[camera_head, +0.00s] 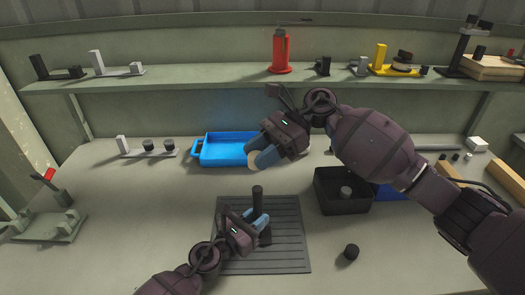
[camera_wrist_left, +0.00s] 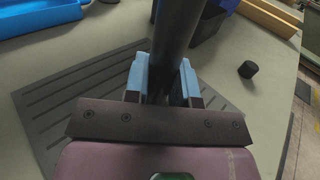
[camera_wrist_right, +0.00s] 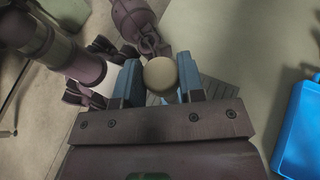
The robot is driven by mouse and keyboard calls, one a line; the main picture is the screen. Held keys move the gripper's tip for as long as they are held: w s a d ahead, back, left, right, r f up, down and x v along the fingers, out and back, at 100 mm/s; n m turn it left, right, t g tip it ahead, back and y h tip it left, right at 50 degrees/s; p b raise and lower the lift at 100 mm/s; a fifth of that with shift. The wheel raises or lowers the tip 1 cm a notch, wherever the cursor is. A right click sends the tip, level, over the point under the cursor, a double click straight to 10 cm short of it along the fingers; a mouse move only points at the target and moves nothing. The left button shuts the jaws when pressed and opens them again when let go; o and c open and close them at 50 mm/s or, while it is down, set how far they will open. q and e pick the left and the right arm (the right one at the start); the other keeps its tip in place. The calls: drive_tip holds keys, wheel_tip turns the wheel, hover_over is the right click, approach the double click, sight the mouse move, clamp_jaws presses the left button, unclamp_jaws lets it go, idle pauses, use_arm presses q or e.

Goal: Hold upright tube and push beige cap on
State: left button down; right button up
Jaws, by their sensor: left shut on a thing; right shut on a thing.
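A dark upright tube (camera_head: 258,200) stands on the ribbed dark mat (camera_head: 285,262). My left gripper (camera_head: 254,224) is shut on the tube low on its length; the left wrist view shows the tube (camera_wrist_left: 177,35) between the blue fingers (camera_wrist_left: 165,85). My right gripper (camera_head: 262,157) is shut on the beige cap (camera_head: 252,156), above and apart from the tube. In the right wrist view the round beige cap (camera_wrist_right: 160,74) sits between the blue fingertips. The tube's top is out of the left wrist view.
A blue tray (camera_head: 228,160) lies behind the mat. A black bin (camera_head: 322,202) with a grey piece inside is to the right. A loose black cap (camera_head: 351,251) lies at the front right. A shelf (camera_head: 190,83) with fixtures runs along the back.

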sight(255, 190)
drive_tip(key=shift+f, duration=0.15)
drive_tip(key=shift+f, duration=2.85)
drive_tip(key=shift+f, duration=1.7)
idle(1.0)
idle(0.4)
drive_tip(key=o, duration=1)
drive_tip(key=v, duration=1.2)
drive_tip(key=shift+d, duration=0.1)
